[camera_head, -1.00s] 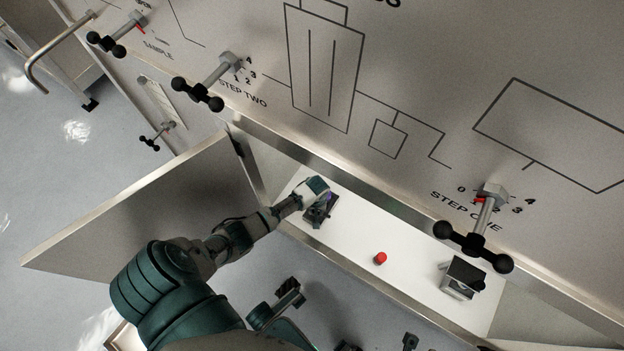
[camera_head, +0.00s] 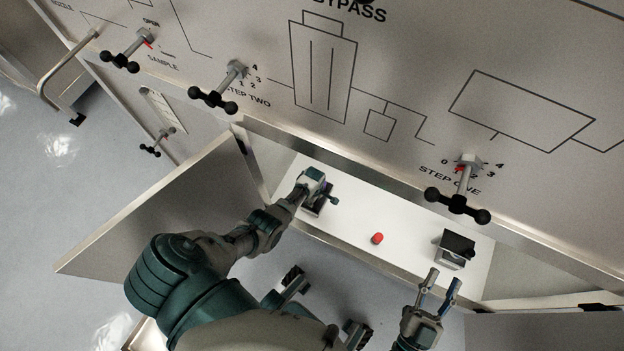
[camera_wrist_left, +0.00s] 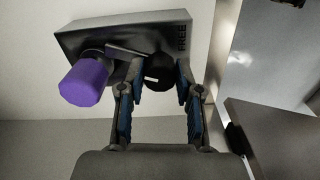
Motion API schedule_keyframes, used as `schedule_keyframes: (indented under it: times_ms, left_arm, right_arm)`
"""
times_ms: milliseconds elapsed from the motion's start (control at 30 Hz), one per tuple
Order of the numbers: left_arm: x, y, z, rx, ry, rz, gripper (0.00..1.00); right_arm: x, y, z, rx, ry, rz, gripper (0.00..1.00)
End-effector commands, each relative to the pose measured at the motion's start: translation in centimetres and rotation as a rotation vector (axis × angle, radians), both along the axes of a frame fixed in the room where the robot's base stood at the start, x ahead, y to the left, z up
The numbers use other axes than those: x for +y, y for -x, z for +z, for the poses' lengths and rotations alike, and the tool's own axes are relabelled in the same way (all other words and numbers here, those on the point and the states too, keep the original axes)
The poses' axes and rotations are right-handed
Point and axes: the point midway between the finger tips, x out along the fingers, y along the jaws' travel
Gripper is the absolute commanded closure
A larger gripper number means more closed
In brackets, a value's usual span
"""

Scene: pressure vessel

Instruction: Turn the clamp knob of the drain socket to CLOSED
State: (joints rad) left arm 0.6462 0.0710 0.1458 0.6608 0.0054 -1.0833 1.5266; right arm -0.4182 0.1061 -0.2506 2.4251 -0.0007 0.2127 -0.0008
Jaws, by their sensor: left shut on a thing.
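A dark socket block with a purple plug (camera_wrist_left: 84,82) and a black round knob (camera_wrist_left: 157,72) fills the top of the left wrist view. The word FREE is printed near its right edge, and the knob has a white mark. My left gripper (camera_wrist_left: 157,80) has its two fingers on either side of the knob and is shut on it. In the head view my left gripper (camera_head: 313,183) is over this socket block (camera_head: 318,204), partly hiding it. My right gripper (camera_head: 440,282) is open and empty, in front of the bay's right part.
The white bay floor (camera_head: 350,222) also holds a red knob (camera_head: 377,239) and a second dark block (camera_head: 455,249). An open door panel (camera_head: 160,210) stands left of my left arm. Black-handled valves, including STEP ONE (camera_head: 458,204), jut from the panel above.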

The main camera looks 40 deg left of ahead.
Motion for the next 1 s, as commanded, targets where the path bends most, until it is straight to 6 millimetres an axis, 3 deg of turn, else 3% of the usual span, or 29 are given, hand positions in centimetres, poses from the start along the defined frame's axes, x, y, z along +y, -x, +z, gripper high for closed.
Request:
schedule_keyframes:
  times_ms: [500,1000]
  left_arm:
    - [-0.39,0.03,-0.19,0.001,0.006,0.332,1.0]
    - [-0.36,-0.02,-0.18,0.0,0.006,0.395,1.0]
  right_arm:
    - [0.05,-0.51,-0.95,0.063,0.02,0.001,0.6]
    - [0.05,-0.53,-1.06,0.071,0.022,0.001,0.6]
